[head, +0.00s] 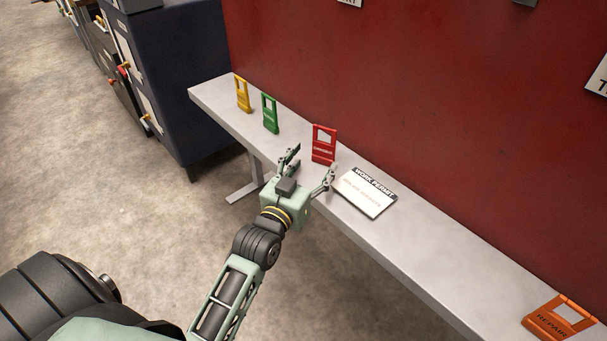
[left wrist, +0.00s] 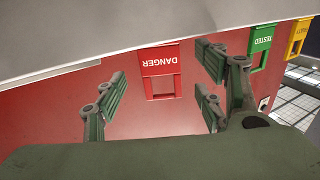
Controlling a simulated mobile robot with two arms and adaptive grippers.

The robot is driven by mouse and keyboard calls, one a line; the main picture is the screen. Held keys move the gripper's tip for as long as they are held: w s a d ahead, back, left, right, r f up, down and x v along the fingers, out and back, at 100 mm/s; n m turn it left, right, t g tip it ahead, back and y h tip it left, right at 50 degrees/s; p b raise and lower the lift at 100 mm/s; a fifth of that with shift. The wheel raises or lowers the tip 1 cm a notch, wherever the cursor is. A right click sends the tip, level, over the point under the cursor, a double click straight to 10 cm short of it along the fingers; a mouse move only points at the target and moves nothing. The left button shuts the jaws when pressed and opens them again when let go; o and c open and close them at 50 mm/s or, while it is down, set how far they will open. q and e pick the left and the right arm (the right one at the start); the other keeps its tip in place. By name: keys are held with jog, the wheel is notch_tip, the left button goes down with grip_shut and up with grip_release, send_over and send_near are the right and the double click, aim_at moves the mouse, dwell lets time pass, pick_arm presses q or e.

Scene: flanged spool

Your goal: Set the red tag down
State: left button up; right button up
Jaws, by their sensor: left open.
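The red tag (head: 323,150), marked DANGER, stands upright on the grey bench (head: 420,240) close to the red wall. My left gripper (head: 311,166) is open and empty in front of it, with its fingers pointing towards the tag and apart from it. In the left wrist view the picture is upside down. There the red tag (left wrist: 160,62) shows between the spread fingers of my left gripper (left wrist: 160,90), further off than the fingertips. My right gripper is in neither view.
A work permit sheet (head: 365,193) lies on the bench right of the red tag. A green tag (head: 269,114) and a yellow tag (head: 242,95) stand to the left. An orange tag (head: 560,318) is at the right end. A dark cabinet (head: 180,75) stands behind the left end.

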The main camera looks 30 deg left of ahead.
pick_arm(q)
jog(key=shift+s+d+p, duration=0.1)
jog(key=shift+s+p, duration=0.2)
jog(key=shift+s, duration=2.25)
